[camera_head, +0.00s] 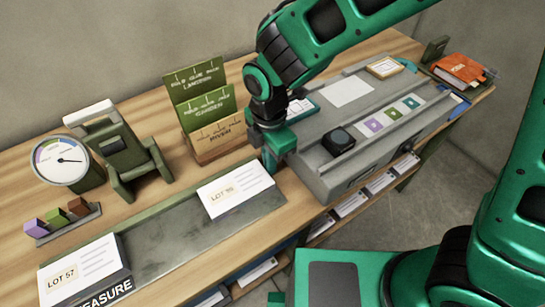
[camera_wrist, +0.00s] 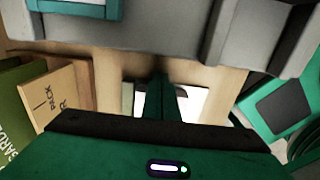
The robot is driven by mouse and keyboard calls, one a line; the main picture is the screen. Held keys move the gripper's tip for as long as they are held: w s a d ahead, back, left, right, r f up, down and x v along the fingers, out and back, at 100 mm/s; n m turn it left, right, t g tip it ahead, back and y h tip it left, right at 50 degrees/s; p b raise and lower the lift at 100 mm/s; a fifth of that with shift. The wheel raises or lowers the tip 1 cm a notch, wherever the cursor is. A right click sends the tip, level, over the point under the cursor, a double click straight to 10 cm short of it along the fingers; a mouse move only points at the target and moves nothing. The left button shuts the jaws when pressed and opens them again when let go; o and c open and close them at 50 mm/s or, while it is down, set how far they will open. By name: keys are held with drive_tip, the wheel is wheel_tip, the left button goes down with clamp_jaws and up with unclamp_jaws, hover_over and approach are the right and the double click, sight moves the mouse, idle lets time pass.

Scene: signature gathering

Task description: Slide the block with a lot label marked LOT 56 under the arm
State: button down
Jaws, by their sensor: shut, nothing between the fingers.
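A white block (camera_head: 236,189) with a tan lot label lies at the right end of the dark strip; its number is hard to read in the head view. Another white block (camera_head: 85,272), labelled LOT 57, lies at the strip's left end. A green device with a pale-topped arm (camera_head: 95,117) stands behind the strip, left of centre. My gripper (camera_head: 268,166) points down, shut and empty, just beyond the right block's far right corner. Whether it touches the block cannot be told. The shut fingers (camera_wrist: 165,98) stand in front of a white surface in the wrist view, partly hiding it.
A round dial (camera_head: 62,161) and small coloured blocks (camera_head: 62,219) stand at left. A raised grey console (camera_head: 335,165) is close on the right. The strip (camera_head: 165,238) is bare between the white blocks.

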sight(204, 208)
drive_tip(key=shift+a, duration=0.1)
drive_tip(key=s+a, duration=0.3)
drive_tip(key=a, duration=0.2)
drive_tip(key=s+a, duration=0.8)
drive_tip(key=a, duration=0.1)
drive_tip(key=shift+a, duration=0.3)
drive_tip(key=shift+r, duration=0.1)
